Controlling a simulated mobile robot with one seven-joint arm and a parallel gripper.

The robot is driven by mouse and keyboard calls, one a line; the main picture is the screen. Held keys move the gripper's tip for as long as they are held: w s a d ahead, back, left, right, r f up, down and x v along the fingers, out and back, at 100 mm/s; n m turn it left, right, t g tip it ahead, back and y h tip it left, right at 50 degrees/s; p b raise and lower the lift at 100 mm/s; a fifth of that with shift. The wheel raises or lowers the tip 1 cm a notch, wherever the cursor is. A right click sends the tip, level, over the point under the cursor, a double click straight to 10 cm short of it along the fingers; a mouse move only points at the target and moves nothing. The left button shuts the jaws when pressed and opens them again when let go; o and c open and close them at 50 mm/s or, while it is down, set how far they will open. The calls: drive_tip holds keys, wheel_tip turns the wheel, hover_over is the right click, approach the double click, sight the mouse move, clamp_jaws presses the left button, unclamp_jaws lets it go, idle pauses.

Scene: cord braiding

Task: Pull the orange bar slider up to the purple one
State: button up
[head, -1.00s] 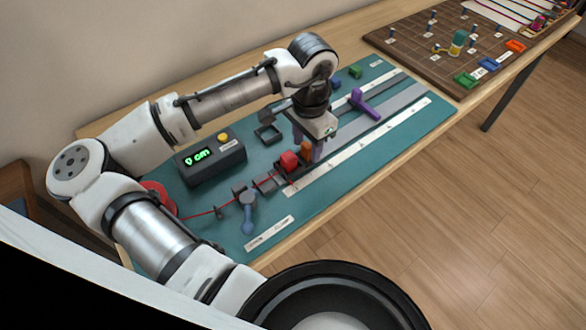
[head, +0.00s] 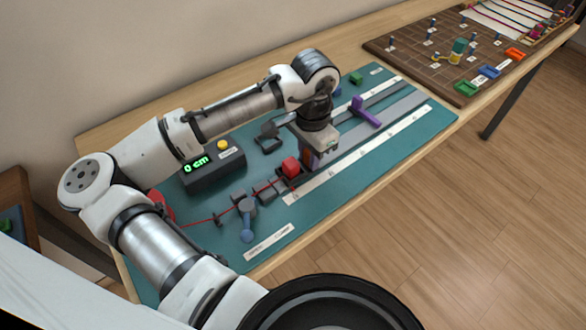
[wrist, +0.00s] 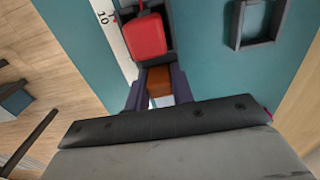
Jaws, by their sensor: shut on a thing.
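The orange bar slider (wrist: 160,84) shows in the wrist view between my two dark fingers. My gripper (wrist: 158,92) is shut on it. In the head view my gripper (head: 311,160) is low over the grey track, and its fingers hide most or all of the orange slider. A red block (head: 291,167) sits close beside it, on its lower-left side. The purple slider (head: 363,112) stands farther up the track to the upper right, clear of my gripper.
A box with a green "0 cm" display (head: 212,170) stands left of the track. A red cord (head: 205,220) runs from a red spool. A blue-handled lever (head: 246,222) is near it. A white scale strip (head: 375,148) lies along the track. The track before the purple slider looks free.

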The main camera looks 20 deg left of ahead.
sight(369, 127)
drive_tip(key=w+d+p, duration=0.1)
drive_tip(key=w+d, duration=0.2)
drive_tip(key=w, duration=0.2)
drive_tip(key=w+d+p, duration=0.2)
drive_tip(key=w+d, duration=0.2)
drive_tip(key=w, duration=0.2)
drive_tip(key=w+d+p, duration=0.1)
drive_tip(key=w+d, duration=0.2)
drive_tip(key=w, duration=0.2)
drive_tip(key=shift+w+d+r+p, duration=0.1)
drive_tip(key=shift+w+d+p, duration=0.05)
drive_tip(key=shift+d+p, duration=0.25)
drive_tip(key=o, duration=0.9)
wheel_tip(369, 127, up, 7)
drive_tip(key=p, duration=0.6)
